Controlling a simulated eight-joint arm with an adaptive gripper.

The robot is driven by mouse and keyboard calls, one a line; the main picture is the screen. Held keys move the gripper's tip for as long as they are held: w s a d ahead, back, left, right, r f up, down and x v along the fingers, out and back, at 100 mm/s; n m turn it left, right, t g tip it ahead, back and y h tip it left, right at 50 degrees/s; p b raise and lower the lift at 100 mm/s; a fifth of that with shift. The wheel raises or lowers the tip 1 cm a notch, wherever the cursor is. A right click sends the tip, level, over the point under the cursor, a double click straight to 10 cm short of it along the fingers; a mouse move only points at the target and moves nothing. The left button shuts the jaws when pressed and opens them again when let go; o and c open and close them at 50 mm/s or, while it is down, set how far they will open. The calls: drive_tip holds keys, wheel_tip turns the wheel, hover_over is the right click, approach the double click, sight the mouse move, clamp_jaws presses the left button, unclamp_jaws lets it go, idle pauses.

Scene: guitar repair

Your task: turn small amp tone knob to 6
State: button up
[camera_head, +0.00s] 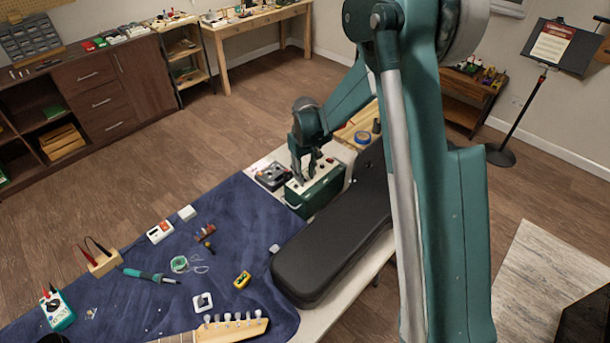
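The small amp (317,194) is a dark green box with a pale top panel, standing on the far end of the worktable. A red spot and small dark knobs show on its panel. My gripper (302,178) points down at the left part of this panel, with its fingertips at or just above it. The fingers cover part of the panel, so the tone knob and its setting cannot be made out. Whether the fingers are closed on a knob is too small to tell.
A long black case (330,243) lies right in front of the amp. The blue mat (225,225) holds a guitar headstock (228,328), a soldering iron (148,275) and small parts.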

clamp_jaws()
drive_tip(key=shift+m+b, duration=0.3)
drive_tip(key=shift+b, duration=0.05)
drive_tip(key=shift+f+m+b, duration=0.1)
drive_tip(key=shift+m+b, duration=0.75)
drive_tip(key=shift+m, duration=0.35)
drive_tip(key=shift+m+b, duration=0.7)
drive_tip(key=shift+m, duration=0.7)
unclamp_jaws()
